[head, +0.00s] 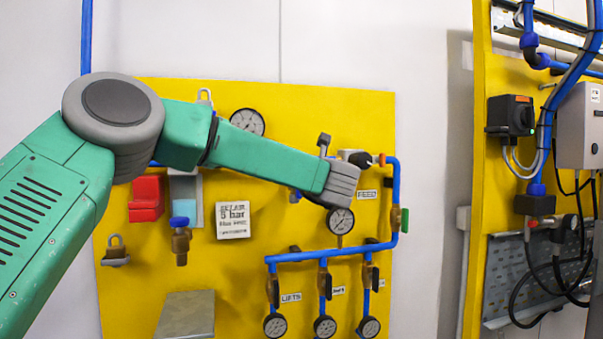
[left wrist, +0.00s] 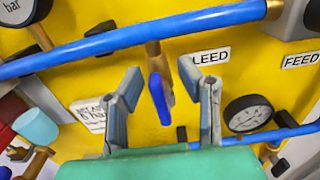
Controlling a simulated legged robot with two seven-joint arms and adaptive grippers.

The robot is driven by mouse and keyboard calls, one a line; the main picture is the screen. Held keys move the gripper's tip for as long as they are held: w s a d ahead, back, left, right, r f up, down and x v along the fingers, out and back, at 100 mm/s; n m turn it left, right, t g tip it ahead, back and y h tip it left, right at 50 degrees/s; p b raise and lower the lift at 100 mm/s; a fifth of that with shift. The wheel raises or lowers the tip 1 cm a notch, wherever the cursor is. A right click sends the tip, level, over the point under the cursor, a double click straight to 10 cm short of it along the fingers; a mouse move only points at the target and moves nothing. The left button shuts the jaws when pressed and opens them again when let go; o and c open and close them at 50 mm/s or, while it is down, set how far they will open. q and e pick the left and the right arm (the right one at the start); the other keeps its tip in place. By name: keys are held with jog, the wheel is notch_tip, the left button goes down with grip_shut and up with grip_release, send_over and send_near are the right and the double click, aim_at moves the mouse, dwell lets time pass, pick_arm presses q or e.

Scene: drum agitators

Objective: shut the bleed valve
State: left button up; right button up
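The bleed valve shows in the left wrist view as a brass stem with a blue lever handle (left wrist: 159,98), below a blue pipe (left wrist: 150,36). A partly covered label ending in "LEED" (left wrist: 210,57) is to its right. My left gripper (left wrist: 161,74) is open, with one finger on each side of the handle and visible gaps between. I cannot tell how deep the handle sits between the fingers. In the head view my left arm reaches to the yellow panel (head: 240,285), and its end hides the valve and the fingers. My right gripper is not in view.
A gauge (head: 340,221) sits just below my left wrist, and a blue pipe manifold (head: 330,254) with several valves and gauges lies below it. A green-handled valve (head: 400,220) is at the right. A "FEED" label (left wrist: 301,61) shows in the left wrist view.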

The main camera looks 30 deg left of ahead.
pick_arm(q)
jog(key=shift+a+f, duration=0.1)
jog(key=shift+a, duration=0.25)
grip_shut()
jog(key=shift+a, duration=0.2)
